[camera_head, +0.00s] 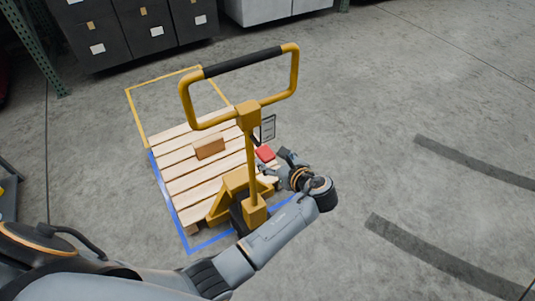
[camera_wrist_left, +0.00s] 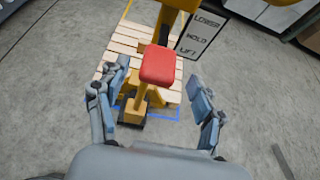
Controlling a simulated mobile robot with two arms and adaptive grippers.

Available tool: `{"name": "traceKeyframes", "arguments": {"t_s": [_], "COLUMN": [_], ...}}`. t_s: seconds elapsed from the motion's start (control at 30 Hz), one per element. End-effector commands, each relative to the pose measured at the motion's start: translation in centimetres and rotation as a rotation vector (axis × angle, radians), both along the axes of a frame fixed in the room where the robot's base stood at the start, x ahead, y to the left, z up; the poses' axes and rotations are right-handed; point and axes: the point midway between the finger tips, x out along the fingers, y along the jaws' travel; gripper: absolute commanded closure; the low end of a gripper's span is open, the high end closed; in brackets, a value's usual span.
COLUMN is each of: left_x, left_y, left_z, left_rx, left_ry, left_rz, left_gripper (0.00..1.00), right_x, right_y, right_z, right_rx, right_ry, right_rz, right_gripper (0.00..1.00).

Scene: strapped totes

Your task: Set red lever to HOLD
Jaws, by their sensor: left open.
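The red lever (camera_head: 265,153) sticks out from the yellow pallet jack (camera_head: 247,117), below its looped handle. In the left wrist view its flat red pad (camera_wrist_left: 158,65) is between and beyond my open left fingers, apart from them. A label plate (camera_wrist_left: 201,36) behind it reads LOWER, HOLD and LIFT from top to bottom; the pad sits to the left of the plate, at about the height of LIFT in this view. I cannot tell the lever's exact setting. My left gripper (camera_head: 274,162) is open and empty, close to the lever. My right gripper is not in view.
A wooden pallet (camera_head: 180,182) with a small brown block (camera_head: 209,147) sits at the jack, inside blue and yellow floor lines. Dark bins (camera_head: 150,27) stand on the far left by a green rack post (camera_head: 38,50). The concrete floor to the right is clear.

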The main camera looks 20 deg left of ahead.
Motion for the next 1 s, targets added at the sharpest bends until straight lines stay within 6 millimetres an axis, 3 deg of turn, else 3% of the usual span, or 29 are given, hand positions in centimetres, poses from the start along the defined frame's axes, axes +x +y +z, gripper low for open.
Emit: {"name": "traceKeyframes", "arguments": {"t_s": [0.23, 0.77, 0.87, 0.97, 1.0], "left_x": [-1.6, -1.7, -1.8, -2.4, -2.9], "left_y": [-2.0, -2.1, -2.1, -2.0, -2.0], "left_z": [1.2, 1.2, 0.0, -4.1, -6.4], "left_rx": [-0.001, 0.0, -0.02, -0.094, -0.142], "left_ry": [-0.001, 0.0, 0.004, 0.014, 0.018], "left_rz": [0.001, 0.001, -0.001, -0.006, -0.003], "left_gripper": [0.32, 0.32, 0.32, 0.32, 0.32], "right_x": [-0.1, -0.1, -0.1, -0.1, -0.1], "right_y": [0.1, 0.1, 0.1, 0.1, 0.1], "right_z": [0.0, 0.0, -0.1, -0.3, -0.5], "right_rx": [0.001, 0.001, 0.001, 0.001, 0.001], "right_ry": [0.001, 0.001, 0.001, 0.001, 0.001], "right_rz": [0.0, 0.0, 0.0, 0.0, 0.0], "right_gripper": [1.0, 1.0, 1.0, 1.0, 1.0]}}
